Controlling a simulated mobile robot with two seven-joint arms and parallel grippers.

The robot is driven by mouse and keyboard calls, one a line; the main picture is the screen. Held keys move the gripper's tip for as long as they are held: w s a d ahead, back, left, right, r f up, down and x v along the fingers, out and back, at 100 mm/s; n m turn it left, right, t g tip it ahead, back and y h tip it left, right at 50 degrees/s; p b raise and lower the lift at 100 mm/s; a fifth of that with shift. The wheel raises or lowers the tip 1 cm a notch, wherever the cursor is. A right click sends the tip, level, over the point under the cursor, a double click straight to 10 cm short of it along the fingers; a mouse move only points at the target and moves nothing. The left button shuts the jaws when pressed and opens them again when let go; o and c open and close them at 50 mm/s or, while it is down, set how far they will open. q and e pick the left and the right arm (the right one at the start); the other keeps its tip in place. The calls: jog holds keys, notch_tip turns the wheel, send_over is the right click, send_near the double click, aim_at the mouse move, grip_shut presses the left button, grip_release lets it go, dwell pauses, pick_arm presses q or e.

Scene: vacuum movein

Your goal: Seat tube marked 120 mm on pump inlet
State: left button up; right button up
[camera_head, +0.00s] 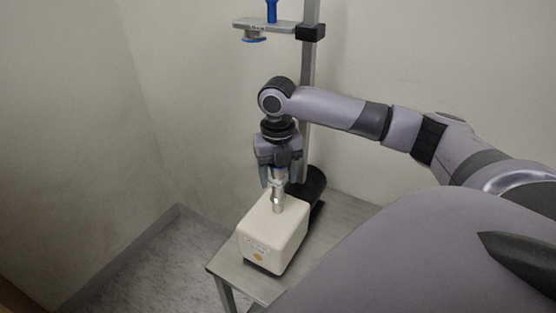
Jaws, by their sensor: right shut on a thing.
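The pump is a cream box (272,232) with a small label on its front, standing on a grey table. A short metallic piece (277,202) rises from its top, right below my right gripper (279,180). My right gripper points down and is shut on a metallic tube, most of which its fingers hide. I cannot tell where the tube ends and the inlet begins, or whether they touch. No 120 mm marking is readable. My left gripper is not in view.
A grey post (309,75) stands behind the pump. It bears a shelf (265,24) with a blue-ringed metal fitting below and a blue part above. A dark cylinder (314,183) sits behind the pump. The grey table (345,215) has bare room to the right.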

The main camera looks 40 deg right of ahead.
jog(key=o, duration=1.2)
notch_tip(320, 180, up, 7)
jog(key=shift+r, duration=0.15)
jog(key=shift+s, duration=0.1)
